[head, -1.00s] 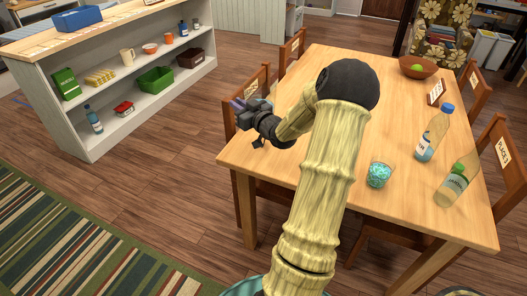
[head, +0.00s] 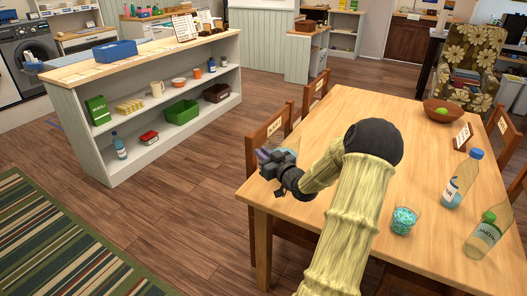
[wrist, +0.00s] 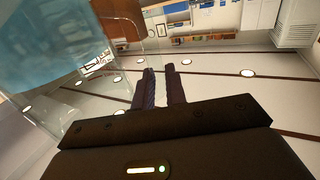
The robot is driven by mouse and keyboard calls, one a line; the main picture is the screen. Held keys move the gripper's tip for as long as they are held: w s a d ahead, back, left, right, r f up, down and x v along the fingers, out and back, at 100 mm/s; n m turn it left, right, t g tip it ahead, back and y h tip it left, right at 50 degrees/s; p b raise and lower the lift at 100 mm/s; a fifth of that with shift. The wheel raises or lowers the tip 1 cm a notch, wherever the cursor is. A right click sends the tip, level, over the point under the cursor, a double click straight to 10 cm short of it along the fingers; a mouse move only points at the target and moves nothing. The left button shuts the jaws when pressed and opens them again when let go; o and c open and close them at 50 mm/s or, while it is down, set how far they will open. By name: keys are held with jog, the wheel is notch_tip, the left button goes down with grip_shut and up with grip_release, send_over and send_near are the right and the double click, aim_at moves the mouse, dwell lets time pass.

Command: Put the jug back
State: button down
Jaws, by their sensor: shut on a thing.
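My gripper (head: 272,160) is at the near left corner of the table, out past its edge, beside a wooden chair. In the wrist view its two dark fingers (wrist: 163,88) are close together. A large clear vessel with pale blue in it, which I take to be the jug (wrist: 55,55), fills the upper left of the wrist view, close to the fingers. My gripper is shut on it, though the grip point is hard to make out. In the head view the jug is mostly hidden by my gripper and cannot be made out clearly.
The wooden table (head: 330,200) holds a glass of blue bits (head: 403,221), two bottles (head: 460,180), a card and a bowl (head: 443,110). A white shelf unit (head: 75,125) stands at left with several items. Open wooden floor (head: 190,190) lies between them.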

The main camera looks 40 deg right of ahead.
jog(key=shift+s+d+r, duration=0.1)
jog(key=shift+s+r, duration=0.05)
jog(key=shift+s, duration=0.05)
jog(key=shift+w+f, duration=0.1)
jog(key=shift+f, duration=2.15)
jog(key=c, duration=1.9)
grip_release()
jog(key=shift+f, duration=0.2)
jog(key=o, duration=0.5)
jog(key=shift+c, duration=0.2)
jog(key=shift+b, duration=0.3)
jog(key=shift+f, duration=0.2)
jog(key=s+a, duration=0.1)
jog(key=s, duration=1.6)
jog(key=shift+s+a+r, duration=0.2)
jog(key=shift+s+a, duration=0.05)
jog(key=shift+a, duration=0.1)
